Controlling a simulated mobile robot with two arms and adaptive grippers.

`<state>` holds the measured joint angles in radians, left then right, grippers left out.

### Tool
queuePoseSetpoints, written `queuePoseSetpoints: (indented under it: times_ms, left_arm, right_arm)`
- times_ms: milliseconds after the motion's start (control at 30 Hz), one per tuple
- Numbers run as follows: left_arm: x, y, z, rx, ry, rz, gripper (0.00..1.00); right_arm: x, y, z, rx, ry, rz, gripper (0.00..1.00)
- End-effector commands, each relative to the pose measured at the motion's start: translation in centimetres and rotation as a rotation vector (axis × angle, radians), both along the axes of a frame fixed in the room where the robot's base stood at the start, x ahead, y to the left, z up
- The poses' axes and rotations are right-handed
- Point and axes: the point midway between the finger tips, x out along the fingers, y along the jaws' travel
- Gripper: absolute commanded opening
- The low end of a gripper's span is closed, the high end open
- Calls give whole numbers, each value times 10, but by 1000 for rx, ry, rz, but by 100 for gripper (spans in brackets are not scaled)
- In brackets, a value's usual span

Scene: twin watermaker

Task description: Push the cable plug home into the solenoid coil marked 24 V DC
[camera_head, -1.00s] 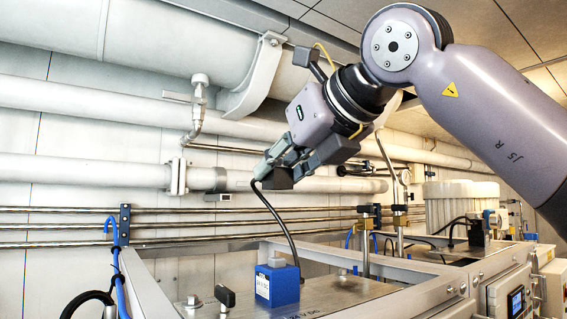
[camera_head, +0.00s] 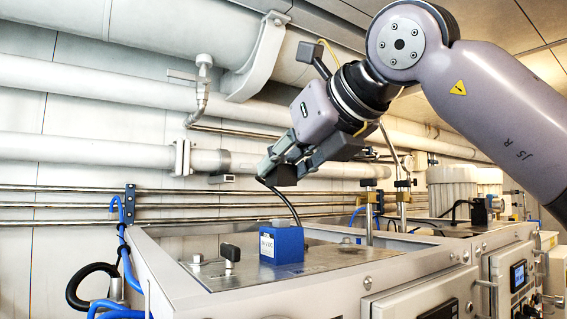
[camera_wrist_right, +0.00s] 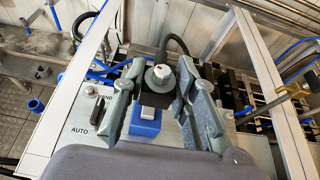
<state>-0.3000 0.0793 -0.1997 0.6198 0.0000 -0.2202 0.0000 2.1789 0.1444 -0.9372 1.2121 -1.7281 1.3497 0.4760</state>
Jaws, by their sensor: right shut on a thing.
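The solenoid coil (camera_head: 290,246) is a blue block with a pale label, standing on the metal cabinet top; the label is too small to read surely. It also shows in the right wrist view (camera_wrist_right: 146,128), with a pale grey piece on top. My right gripper (camera_head: 280,170) is above the coil, its fingers shut on the black cable plug (camera_head: 285,176). In the right wrist view the plug (camera_wrist_right: 160,76), with a round grey and red-dotted fitting, sits between the fingers. Its black cable (camera_head: 286,203) hangs down behind the coil. A clear gap separates plug and coil. My left gripper is out of view.
A black-handled selector (camera_head: 230,254) stands left of the coil; it shows beside HAND and AUTO lettering in the right wrist view (camera_wrist_right: 98,107). The cabinet's raised frame (camera_head: 165,275) surrounds the top. Blue hoses (camera_head: 126,262) hang at left. Pipes (camera_head: 90,150) run along the back wall.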

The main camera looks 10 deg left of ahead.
Motion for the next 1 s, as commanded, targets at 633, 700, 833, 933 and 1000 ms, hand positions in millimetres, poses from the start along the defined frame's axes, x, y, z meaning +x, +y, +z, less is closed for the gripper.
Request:
queuePoseSetpoints:
  times_ms: [633,700,833,933,1000]
  left_arm:
    - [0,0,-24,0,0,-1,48]
    - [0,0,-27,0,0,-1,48]
    - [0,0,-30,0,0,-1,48]
    - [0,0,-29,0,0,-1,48]
    - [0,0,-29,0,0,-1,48]
  right_arm:
    - [0,0,-27,-1,-1,0,6]
    - [0,0,-31,0,0,1,6]
    - [0,0,-34,-1,-1,2,6]
    - [0,0,-33,-1,-1,2,6]
    - [0,0,-33,-1,-1,2,6]
